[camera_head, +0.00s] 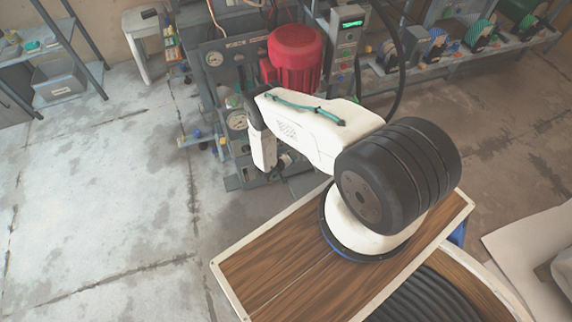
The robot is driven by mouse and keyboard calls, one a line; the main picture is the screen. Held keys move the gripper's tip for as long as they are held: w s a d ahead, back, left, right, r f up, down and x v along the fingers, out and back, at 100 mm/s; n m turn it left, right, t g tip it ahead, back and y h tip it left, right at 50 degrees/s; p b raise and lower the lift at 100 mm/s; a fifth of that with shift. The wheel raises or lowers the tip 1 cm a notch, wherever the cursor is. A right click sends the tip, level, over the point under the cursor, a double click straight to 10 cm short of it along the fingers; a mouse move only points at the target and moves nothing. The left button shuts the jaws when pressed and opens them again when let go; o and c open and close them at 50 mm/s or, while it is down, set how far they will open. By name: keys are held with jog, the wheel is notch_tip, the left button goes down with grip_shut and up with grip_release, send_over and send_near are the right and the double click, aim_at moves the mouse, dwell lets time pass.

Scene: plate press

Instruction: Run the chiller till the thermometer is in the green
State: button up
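The machine I take for the chiller is a grey-framed unit with a red motor (296,58) on top. A second round dial (236,120) sits lower, just left of my arm. I cannot tell which dial is the thermometer, and no needle or green band can be read. A grey control box (347,42) with a lit green display stands right of the motor. My gripper (286,161) shows as a small dark shape in front of the lower frame, partly hidden by my white arm; its fingers cannot be made out.
A black hose (402,65) loops right of the control box. A rack (455,57) with colourful items runs along the back right. A white stool (145,40) and a grey shelf (75,45) stand at left. The concrete floor (95,190) at left is clear.

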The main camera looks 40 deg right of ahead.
jog(key=shift+w+a+r, duration=0.15)
jog(key=shift+w+r, duration=0.05)
jog(key=shift+w, duration=0.1)
jog(key=shift+a+r, duration=0.2)
jog(key=shift+a, duration=0.15)
jog(key=v, duration=0.6)
jog(key=shift+s+a+r, duration=0.15)
jog(key=shift+s+r, duration=0.1)
jog(key=shift+s, duration=0.2)
